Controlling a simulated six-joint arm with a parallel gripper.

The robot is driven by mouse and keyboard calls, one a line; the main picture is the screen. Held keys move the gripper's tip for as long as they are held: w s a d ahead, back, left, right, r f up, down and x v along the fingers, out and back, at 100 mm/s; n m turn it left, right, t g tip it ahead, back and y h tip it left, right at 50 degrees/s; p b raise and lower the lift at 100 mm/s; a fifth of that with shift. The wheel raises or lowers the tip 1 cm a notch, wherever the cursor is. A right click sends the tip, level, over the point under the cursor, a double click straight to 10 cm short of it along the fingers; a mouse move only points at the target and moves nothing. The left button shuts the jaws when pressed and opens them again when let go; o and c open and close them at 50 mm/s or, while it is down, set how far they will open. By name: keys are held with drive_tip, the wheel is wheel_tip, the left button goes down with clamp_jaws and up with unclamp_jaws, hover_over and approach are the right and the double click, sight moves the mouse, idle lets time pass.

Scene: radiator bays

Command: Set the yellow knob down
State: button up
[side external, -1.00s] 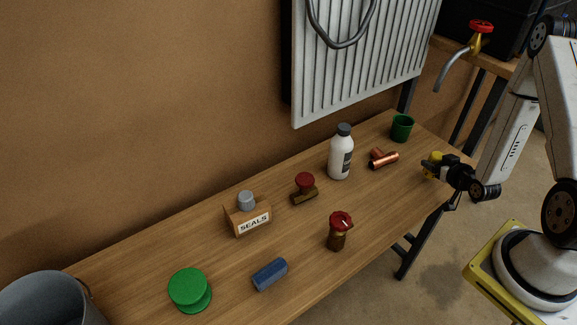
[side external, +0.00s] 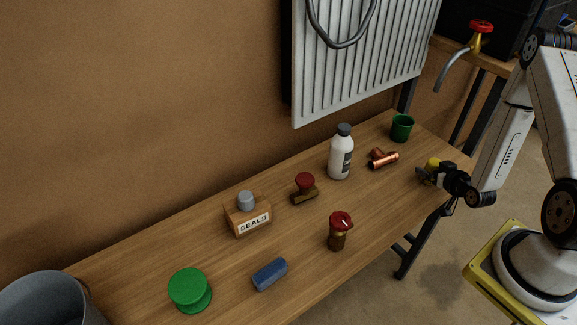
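The yellow knob (side external: 433,163) is at the right end of the wooden bench, partly hidden by the dark fingers of my gripper (side external: 425,174). My gripper comes in from the right and appears shut on the knob. The knob is low over the bench top, near its right end. I cannot tell whether it touches the wood.
Copper fittings (side external: 384,160), a green cup (side external: 402,128) and a white bottle (side external: 341,155) stand left of and behind my gripper. A red-topped brass valve (side external: 338,232) is nearer the front edge. Bare bench lies between that valve and my gripper.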

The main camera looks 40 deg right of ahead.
drive_tip(key=shift+s, duration=0.15)
drive_tip(key=shift+v, duration=3.8)
drive_tip(key=shift+d, duration=0.1)
